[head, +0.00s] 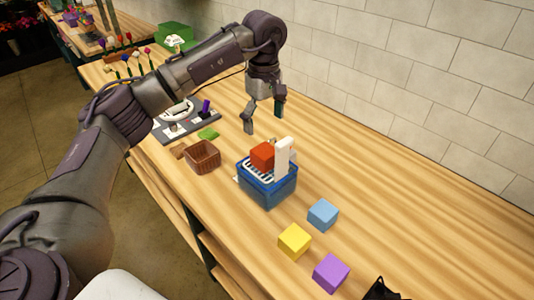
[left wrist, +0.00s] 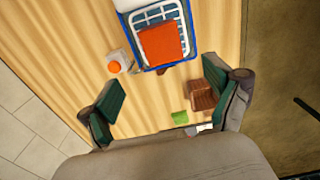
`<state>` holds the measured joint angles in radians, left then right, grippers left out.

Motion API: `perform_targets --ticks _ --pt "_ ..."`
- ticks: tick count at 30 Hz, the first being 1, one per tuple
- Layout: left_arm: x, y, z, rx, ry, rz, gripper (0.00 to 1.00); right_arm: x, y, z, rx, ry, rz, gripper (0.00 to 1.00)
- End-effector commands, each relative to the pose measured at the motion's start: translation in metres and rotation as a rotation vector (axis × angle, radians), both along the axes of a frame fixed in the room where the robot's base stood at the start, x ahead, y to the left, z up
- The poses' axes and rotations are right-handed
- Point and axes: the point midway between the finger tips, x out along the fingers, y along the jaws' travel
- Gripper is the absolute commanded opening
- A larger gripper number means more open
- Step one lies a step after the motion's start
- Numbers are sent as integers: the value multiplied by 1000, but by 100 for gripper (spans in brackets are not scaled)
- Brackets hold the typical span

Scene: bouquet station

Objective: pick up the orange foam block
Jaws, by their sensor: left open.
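The orange foam block (head: 262,155) sits in a blue crate (head: 267,195) with a white grid, beside an upright white piece (head: 283,158). In the left wrist view the orange block (left wrist: 160,45) shows from above, inside the blue crate (left wrist: 188,22), whose far part is cut off. My left gripper (head: 264,116) is open and empty, above and behind the crate in the head view. In the left wrist view its fingers (left wrist: 164,82) are spread wide, with the block beyond the fingertips.
Blue (head: 322,214), yellow (head: 294,241) and purple (head: 331,273) blocks stand in front of the crate. A brown basket (head: 203,157) is left of it. A small light item with an orange top (left wrist: 117,63) stands beside the crate. The tabletop to the right is clear up to the wall.

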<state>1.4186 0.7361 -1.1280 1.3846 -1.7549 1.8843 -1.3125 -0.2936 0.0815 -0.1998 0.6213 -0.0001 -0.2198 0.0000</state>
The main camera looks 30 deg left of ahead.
Motion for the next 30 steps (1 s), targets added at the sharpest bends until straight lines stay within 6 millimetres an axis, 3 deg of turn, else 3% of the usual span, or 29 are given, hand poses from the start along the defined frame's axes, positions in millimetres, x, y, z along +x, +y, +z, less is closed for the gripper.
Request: perform_targets --ticks 6,14,21,30 --pt "-1 -1 -39 -1 3 0 90 -11 0 12 0 14 0 46" --pt "-2 -2 -58 -3 2 0 90 -9 0 21 -1 12 0 46" --pt "-6 -6 -93 -4 3 0 90 -5 1 41 1 6 0 46" --pt "-5 -6 -105 -4 -2 0 90 -5 2 42 3 7 -1 46"
